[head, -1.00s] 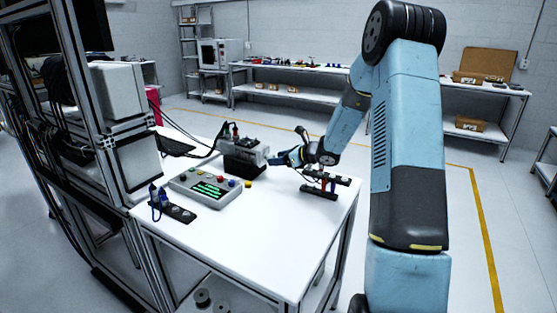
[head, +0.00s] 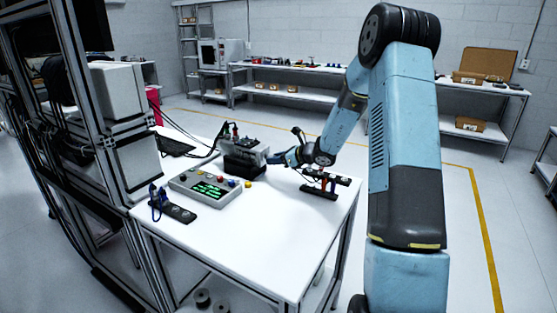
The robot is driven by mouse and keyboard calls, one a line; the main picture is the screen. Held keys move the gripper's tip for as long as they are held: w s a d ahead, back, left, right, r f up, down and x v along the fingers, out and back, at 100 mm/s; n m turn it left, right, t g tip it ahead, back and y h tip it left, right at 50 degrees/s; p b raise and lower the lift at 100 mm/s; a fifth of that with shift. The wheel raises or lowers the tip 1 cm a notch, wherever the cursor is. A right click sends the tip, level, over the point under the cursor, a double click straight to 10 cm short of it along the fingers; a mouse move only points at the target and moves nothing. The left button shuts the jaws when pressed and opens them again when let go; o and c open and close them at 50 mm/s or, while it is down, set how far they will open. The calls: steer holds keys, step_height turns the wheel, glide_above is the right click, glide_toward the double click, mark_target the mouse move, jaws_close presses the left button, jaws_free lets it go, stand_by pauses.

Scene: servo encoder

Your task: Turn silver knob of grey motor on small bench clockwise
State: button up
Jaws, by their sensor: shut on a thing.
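The grey motor (head: 243,150) sits on a black stand (head: 244,165) toward the back of the small white bench (head: 245,255). Cables run from its top to the left. My gripper (head: 276,159) reaches in from the right, level with the motor's right end, with its fingers pointing left. It is shut at that end, where the silver knob is; the knob itself is hidden by the fingers and too small to make out. My blue arm comes down to it from the right.
A grey control box (head: 206,187) with a green-text display and coloured buttons lies in front of the motor. A black rack with red parts (head: 322,185) stands below my wrist at right. A strip with blue-handled tools (head: 172,208) is at left. The bench front is clear.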

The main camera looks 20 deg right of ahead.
steer(key=shift+c, duration=0.6)
steer(key=shift+n+t+h, duration=0.3)
steer(key=shift+n+t, duration=0.1)
steer(key=shift+n, duration=0.2)
steer(key=o, duration=1)
steer(key=shift+o, duration=0.2)
steer(key=v, duration=1.3)
steer(key=shift+s+d, duration=0.25)
steer(key=shift+s, duration=0.05)
steer(key=shift+r, duration=0.2)
